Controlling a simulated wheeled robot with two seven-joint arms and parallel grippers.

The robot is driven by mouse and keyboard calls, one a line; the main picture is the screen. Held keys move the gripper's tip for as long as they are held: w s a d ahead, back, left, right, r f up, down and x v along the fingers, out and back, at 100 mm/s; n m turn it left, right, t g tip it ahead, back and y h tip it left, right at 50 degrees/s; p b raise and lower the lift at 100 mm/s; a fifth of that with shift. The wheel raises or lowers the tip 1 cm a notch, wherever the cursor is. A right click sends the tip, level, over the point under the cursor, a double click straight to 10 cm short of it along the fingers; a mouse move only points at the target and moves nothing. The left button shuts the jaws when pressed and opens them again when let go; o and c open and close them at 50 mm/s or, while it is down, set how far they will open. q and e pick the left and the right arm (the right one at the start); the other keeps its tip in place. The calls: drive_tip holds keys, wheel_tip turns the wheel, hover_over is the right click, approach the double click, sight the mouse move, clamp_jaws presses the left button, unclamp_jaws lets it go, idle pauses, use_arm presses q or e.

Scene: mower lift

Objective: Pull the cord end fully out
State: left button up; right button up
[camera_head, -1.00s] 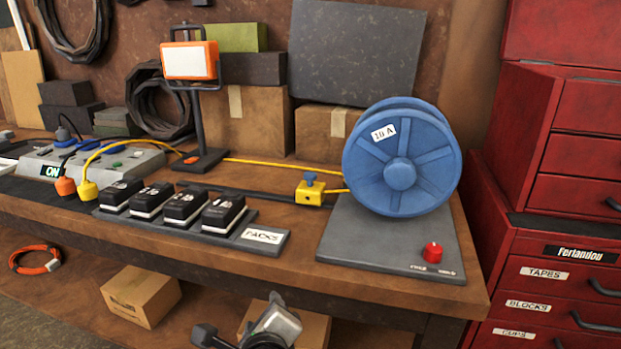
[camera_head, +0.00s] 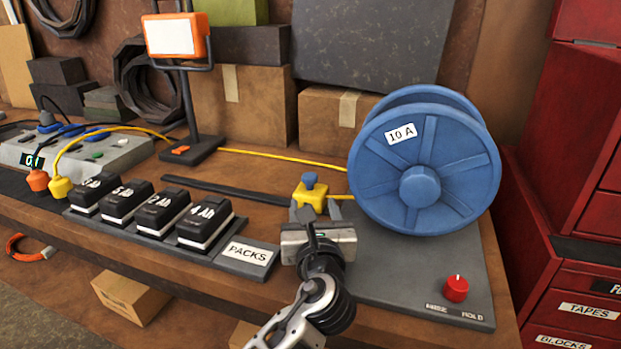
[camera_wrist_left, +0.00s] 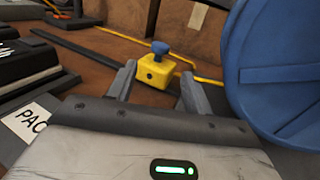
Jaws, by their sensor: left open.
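A yellow cord (camera_head: 280,157) runs along the bench to a big blue reel (camera_head: 419,187) labelled 10 A. A yellow block with a blue knob (camera_head: 310,195) sits on the bench just left of the reel, with a short length of yellow cord between them. My left gripper (camera_head: 317,212) is open just in front of the yellow block. In the left wrist view the block (camera_wrist_left: 154,73) shows beyond and between the two fingertips (camera_wrist_left: 158,80), with nothing held. A yellow plug (camera_head: 59,188) hangs at the left by the panel. My right gripper is not in view.
A red knob (camera_head: 456,288) stands on the reel's grey base (camera_head: 400,265). Black packs (camera_head: 162,212) in a row and a PACKS label (camera_head: 248,254) lie left of my gripper. An orange lamp (camera_head: 178,37) stands behind; red drawers (camera_head: 570,240) bound the right.

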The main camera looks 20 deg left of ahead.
sight(310, 184)
use_arm(q)
drive_tip(key=x, duration=0.9)
drive_tip(key=shift+w+a+b, duration=0.15)
drive_tip(key=shift+w+b, duration=0.2)
drive_tip(key=shift+w+a, duration=0.2)
drive_tip(key=shift+w, duration=0.3)
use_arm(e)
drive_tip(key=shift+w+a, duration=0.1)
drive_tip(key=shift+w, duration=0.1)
